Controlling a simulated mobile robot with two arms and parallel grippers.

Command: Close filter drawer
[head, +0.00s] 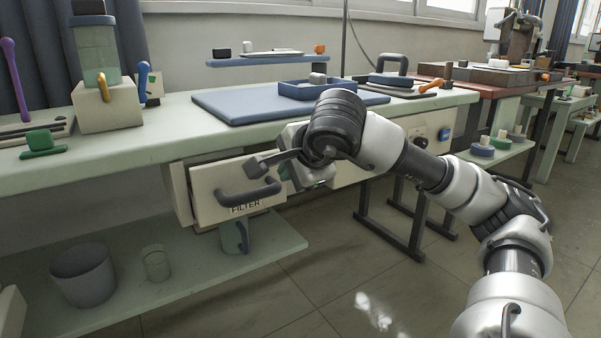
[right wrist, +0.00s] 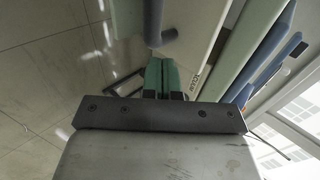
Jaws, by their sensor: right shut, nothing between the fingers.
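The filter drawer (head: 208,205) has a cream front, a FILTER label and a dark grey curved handle (head: 240,197). It sits under the pale green bench and stands out from it, partly open. My right gripper (head: 287,174) is beside the right end of the drawer front, close to the handle, partly hidden by its own dark body. In the right wrist view its green fingers (right wrist: 163,76) are together and empty. The handle (right wrist: 154,22) shows just beyond the fingertips there, with the drawer front (right wrist: 199,38) to the right. My left gripper is not in view.
The bench top (head: 150,150) overhangs the drawer and holds a blue mat (head: 235,108) and a blue tray (head: 290,91). A lower shelf (head: 195,268) carries a grey bin (head: 84,275) and cups. Open floor lies in front.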

